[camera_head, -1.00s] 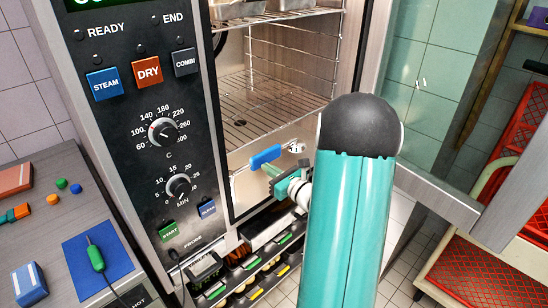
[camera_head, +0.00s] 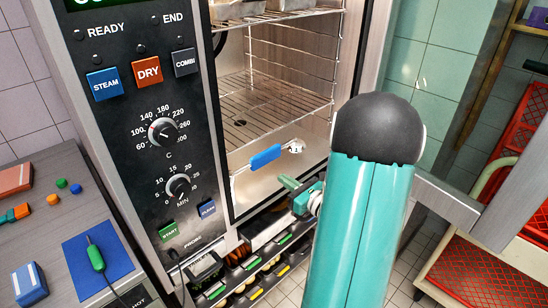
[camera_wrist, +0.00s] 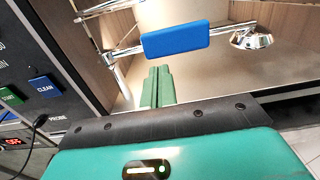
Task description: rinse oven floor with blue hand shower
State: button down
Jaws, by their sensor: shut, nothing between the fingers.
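The blue hand shower has a blue grip (camera_head: 266,157) and a chrome head (camera_head: 296,147). It shows at the lower part of the oven's open front. In the wrist view its blue grip (camera_wrist: 175,39) lies across the picture, with the chrome head (camera_wrist: 250,38) to the right and chrome fittings to the left. My gripper (camera_head: 286,181) has green fingers, is shut and empty, and sits below and right of the grip. In the wrist view the fingertips (camera_wrist: 158,70) point at the grip, with a gap visible. The pale oven floor (camera_head: 247,183) is partly in view.
A wire rack (camera_head: 262,103) and metal trays (camera_head: 240,8) are inside the oven. The control panel (camera_head: 150,130) stands at left, the open door's edge at right. Below is a rack with coloured items (camera_head: 240,285). Red crates (camera_head: 470,275) stand at right.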

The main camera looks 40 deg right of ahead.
jog(key=shift+s, duration=2.25)
jog(key=a+r+n+g+y, duration=0.3)
jog(key=a+n+g+y, duration=0.35)
jog(key=a, duration=0.65)
jog(key=a+r+n+g+y, duration=0.2)
jog(key=a+n+g+y, duration=0.15)
jog(key=a+n, duration=0.75)
jog(key=s+a+r+n+g+h, duration=0.1)
jog(key=s+a+n+g+h, duration=0.45)
jog(key=a+n, duration=0.35)
notch_tip(320, 180, up, 6)
jog(key=s+d+n+t+h, duration=0.1)
jog(key=s+n+t+h, duration=0.1)
jog(key=n+h, duration=0.3)
jog(key=n+t, duration=0.1)
jog(key=n, duration=0.3)
jog(key=shift+s+d, duration=0.25)
jog(key=shift+d, duration=0.1)
jog(key=shift+d, duration=0.1)
